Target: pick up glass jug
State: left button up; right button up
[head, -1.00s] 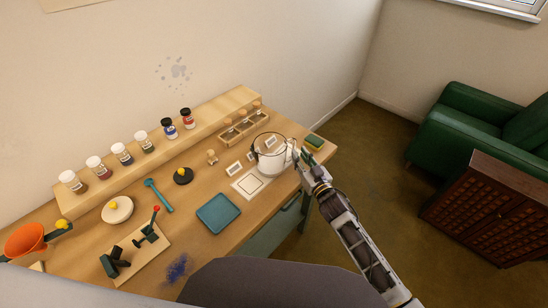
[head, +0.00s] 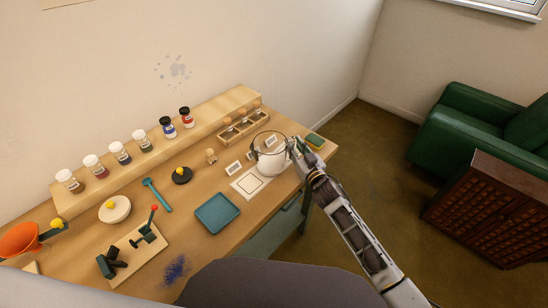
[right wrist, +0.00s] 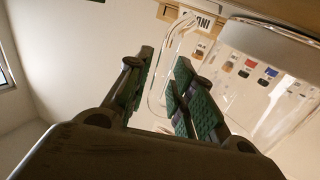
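The clear glass jug (head: 270,158) stands upright at the right end of the wooden table in the head view, with a dark ring-like line around its top. My right gripper (head: 293,148) is at its right side. In the right wrist view the jug (right wrist: 275,80) fills the right side, and its glass handle (right wrist: 160,88) shows between the two green-padded fingers. My right gripper (right wrist: 165,60) is open there, with a gap between each finger and the handle. Contact is hard to judge. My left gripper is not in view.
A white square card (head: 250,184) lies left of the jug, and a blue tray (head: 217,213) lies nearer. A wooden rack (head: 243,124) and small label cards (head: 234,168) are behind and left.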

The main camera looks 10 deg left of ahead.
jog(key=shift+w+a, duration=0.2)
jog(key=shift+w, duration=0.1)
jog(key=shift+c, duration=0.3)
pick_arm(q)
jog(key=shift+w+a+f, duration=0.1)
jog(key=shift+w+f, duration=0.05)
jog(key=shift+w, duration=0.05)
pick_arm(e)
grip_shut()
jog(key=shift+r, duration=0.15)
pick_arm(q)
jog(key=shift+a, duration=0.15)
